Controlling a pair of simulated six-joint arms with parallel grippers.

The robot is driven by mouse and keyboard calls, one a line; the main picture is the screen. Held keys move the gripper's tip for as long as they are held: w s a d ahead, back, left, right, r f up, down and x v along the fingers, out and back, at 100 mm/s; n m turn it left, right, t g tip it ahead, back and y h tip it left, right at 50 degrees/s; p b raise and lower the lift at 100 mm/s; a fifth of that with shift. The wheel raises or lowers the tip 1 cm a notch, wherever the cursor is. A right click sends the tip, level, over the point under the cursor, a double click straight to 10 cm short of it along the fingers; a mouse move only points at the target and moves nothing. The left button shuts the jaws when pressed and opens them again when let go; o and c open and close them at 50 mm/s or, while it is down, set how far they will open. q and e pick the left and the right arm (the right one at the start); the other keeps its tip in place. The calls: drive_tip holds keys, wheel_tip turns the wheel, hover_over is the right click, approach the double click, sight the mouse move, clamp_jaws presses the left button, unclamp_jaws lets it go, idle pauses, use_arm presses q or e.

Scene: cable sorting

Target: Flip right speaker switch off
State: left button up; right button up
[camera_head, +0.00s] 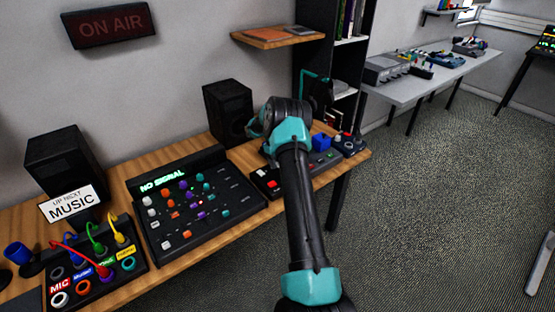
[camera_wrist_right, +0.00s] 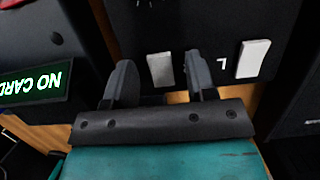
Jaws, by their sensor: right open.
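In the right wrist view, a dark panel (camera_wrist_right: 205,20) carries two white switches. The left white switch (camera_wrist_right: 160,68) lies between the two dark fingers of my right gripper (camera_wrist_right: 161,62), which is open around it; contact cannot be told. The other white switch (camera_wrist_right: 253,58) is to the right, beyond the fingers, with a white letter beside it that looks like an L. In the head view, the black right speaker (camera_head: 226,110) stands at the back of the wooden desk, and my right arm reaches past its right side. The left speaker (camera_head: 60,165) stands further left. My left gripper is out of view.
A mixer (camera_head: 195,205) with a NO SIGNAL display and a patch box (camera_head: 95,265) with coloured cables sit on the desk (camera_head: 232,232). A dark shelf unit (camera_head: 320,50) stands behind my arm. A green NO CARD display (camera_wrist_right: 30,85) shows at the wrist view's left.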

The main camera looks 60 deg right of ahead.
drive_tip(key=shift+r, duration=0.15)
drive_tip(key=v, duration=1.7)
